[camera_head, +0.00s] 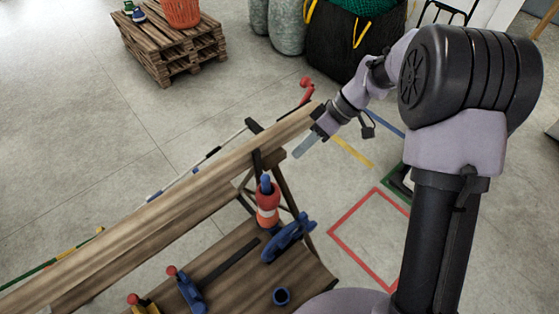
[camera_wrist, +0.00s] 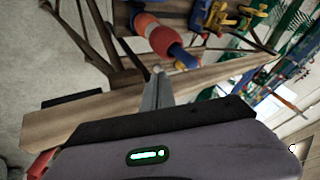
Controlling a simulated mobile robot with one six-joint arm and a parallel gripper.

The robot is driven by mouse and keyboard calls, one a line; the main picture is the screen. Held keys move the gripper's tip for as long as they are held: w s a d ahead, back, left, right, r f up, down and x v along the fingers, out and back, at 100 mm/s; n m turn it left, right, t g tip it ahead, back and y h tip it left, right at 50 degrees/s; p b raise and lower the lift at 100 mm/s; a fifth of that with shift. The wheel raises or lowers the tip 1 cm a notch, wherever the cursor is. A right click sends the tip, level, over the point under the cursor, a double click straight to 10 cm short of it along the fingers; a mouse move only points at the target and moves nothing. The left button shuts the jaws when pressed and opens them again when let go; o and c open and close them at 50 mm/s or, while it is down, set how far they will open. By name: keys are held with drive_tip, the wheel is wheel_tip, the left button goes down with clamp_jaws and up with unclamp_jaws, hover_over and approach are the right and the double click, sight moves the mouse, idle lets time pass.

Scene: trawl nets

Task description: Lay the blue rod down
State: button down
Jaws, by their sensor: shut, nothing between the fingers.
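My gripper (camera_head: 304,147) is at the far end of a long wooden beam, its grey fingers shut and empty. In the wrist view the closed fingers (camera_wrist: 156,85) stand in front of the wooden beam; whether they touch it I cannot tell. A thin rod with blue, white and dark stretches (camera_head: 192,168) runs along the far side of the beam; I cannot tell whether it is the blue rod. A blue strip (camera_head: 385,123) shows beyond my gripper, partly hidden by my arm; it may be a floor marking.
A red floor outline (camera_head: 348,246) lies to the right. A pallet (camera_head: 160,45) stands far left; open floor lies between.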

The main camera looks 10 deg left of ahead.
drive_tip(key=shift+s+a+f, duration=1.15)
drive_tip(key=shift+a+f, duration=0.15)
drive_tip(key=shift+a, duration=0.1)
drive_tip(key=shift+s+a+f, duration=1.1)
drive_tip(key=shift+a+f, duration=0.2)
drive_tip(key=shift+a, duration=0.1)
drive_tip(key=shift+a+b, duration=0.1)
drive_tip(key=shift+b, duration=0.25)
